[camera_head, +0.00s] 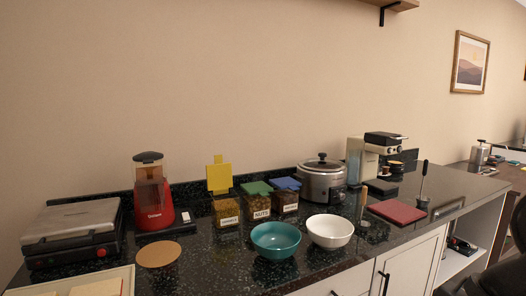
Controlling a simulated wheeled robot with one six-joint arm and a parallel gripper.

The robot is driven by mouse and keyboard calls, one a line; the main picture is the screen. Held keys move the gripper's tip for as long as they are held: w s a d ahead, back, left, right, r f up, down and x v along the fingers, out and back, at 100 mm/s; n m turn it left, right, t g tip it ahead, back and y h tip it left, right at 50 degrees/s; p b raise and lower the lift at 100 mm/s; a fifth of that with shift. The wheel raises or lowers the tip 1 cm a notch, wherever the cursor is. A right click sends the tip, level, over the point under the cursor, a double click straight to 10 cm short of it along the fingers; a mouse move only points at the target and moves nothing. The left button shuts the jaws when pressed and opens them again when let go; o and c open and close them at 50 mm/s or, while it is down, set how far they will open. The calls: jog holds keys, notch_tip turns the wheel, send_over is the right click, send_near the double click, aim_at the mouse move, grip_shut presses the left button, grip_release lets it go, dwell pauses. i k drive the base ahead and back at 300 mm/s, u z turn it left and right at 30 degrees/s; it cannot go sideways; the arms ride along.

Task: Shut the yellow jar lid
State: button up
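The yellow jar lid (219,178) stands open, tilted up at the back of its clear jar (226,206). The jar holds brown contents and has a white label on its front. It stands on the dark speckled counter, at the left end of a row of jars. My gripper is not in view, so its place relative to the lid cannot be told.
A green-lidded jar (257,202) and a blue-lidded jar (285,195) stand shut just right. A teal bowl (276,241) and white bowl (330,232) are in front. A red blender (153,200) stands left, a slow cooker (322,182) right. The counter directly before the yellow-lidded jar is clear.

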aim_at(219, 175)
jog(key=z, duration=0.1)
jog(key=i, duration=0.8)
jog(key=u, duration=0.7)
jog(key=i, duration=0.6)
jog(key=u, duration=0.4)
